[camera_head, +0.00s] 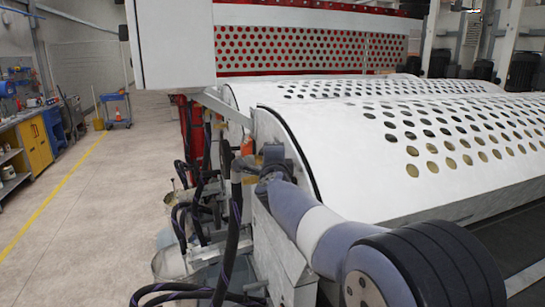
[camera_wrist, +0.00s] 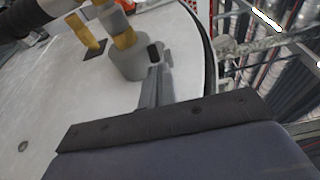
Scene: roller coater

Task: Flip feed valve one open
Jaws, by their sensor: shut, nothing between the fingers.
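In the wrist view, a grey valve-like body (camera_wrist: 128,58) with a yellow part (camera_wrist: 125,39) stands out from a pale panel. A second yellow piece (camera_wrist: 84,32) on a dark base is to its left. I cannot tell which is feed valve one, or whether it is open. My gripper (camera_wrist: 154,75) is shut and empty, its narrow fingers pointing at the grey body. The tips are very near it; contact is unclear. In the head view, a small orange part (camera_head: 247,146) shows by the machine's end, and my arm hides much around it.
The white perforated roller covers (camera_head: 400,120) fill the right side. Dark hoses (camera_head: 232,235) hang along the machine's end, with a bucket (camera_head: 170,262) below. Open floor (camera_head: 100,220) lies to the left, with a yellow cabinet (camera_head: 35,145) along the wall.

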